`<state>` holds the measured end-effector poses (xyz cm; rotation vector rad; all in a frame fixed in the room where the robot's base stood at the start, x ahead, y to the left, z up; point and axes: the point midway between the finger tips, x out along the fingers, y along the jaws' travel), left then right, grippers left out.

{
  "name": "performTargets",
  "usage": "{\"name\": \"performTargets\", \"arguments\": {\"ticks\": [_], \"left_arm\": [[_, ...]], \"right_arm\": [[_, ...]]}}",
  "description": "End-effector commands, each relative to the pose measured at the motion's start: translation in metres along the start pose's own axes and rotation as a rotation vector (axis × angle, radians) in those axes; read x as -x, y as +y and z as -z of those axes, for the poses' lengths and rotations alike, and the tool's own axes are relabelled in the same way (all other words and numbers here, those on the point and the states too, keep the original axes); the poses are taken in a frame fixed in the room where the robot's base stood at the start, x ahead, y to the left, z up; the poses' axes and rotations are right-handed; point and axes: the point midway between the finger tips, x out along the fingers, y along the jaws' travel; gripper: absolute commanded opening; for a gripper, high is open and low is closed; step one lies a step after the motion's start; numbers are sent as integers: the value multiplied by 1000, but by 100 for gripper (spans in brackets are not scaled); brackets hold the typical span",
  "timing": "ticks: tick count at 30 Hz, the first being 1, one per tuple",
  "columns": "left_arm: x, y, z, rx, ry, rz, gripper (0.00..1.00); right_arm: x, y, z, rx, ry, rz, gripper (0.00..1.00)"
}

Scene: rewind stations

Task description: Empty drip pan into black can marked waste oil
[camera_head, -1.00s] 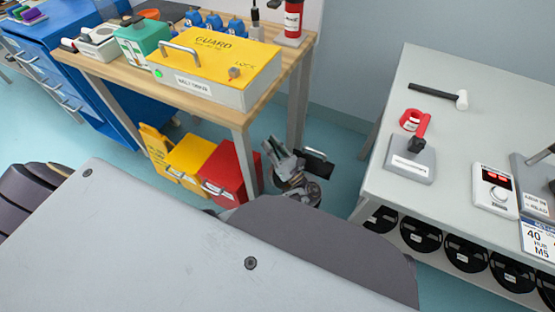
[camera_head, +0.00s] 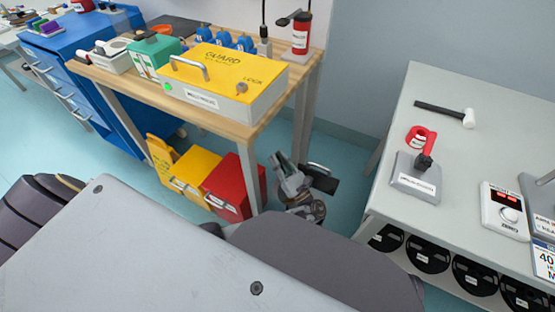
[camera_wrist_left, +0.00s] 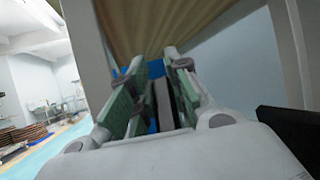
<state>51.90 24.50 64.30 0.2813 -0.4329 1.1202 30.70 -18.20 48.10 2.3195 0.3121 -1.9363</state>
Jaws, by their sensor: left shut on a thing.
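My left gripper (camera_head: 283,168) is low beside the wooden bench's front leg, right of the red container. In the left wrist view its green-padded fingers (camera_wrist_left: 150,95) are shut on a thin dark grey piece (camera_wrist_left: 163,105). I cannot tell from its shape whether this is the drip pan. A black boxy thing (camera_head: 323,181) with a pale bar on top is just right of the gripper, and a black shape shows at the right of the wrist view (camera_wrist_left: 287,125). No waste oil marking is readable. My right gripper is not in view.
A yellow container (camera_head: 195,168) and a red container (camera_head: 232,190) stand under the wooden bench (camera_head: 235,128), which carries a yellow guard box (camera_head: 222,82). A grey table (camera_head: 440,85) with black reels beneath is at right. Blue floor shows between bench and table.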

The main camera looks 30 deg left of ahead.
Motion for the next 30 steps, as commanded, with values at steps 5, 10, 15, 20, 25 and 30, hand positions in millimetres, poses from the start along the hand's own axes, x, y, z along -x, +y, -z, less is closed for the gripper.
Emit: {"name": "performTargets", "arguments": {"ticks": [5, 10, 15, 20, 25, 30], "left_arm": [[2, 0, -3, 1, -17, 0, 0], [3, -1, -5, 2, -30, 1, 0], [4, 0, -7, 2, -37, 1, 0], [4, 0, -7, 2, -39, 0, 0], [4, 0, -7, 2, -39, 0, 0], [4, 0, -7, 2, -39, 0, 0]], "right_arm": [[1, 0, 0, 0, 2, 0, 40], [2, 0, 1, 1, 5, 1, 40], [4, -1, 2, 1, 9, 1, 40], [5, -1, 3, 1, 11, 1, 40], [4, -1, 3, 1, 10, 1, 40], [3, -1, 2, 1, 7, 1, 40]]}}
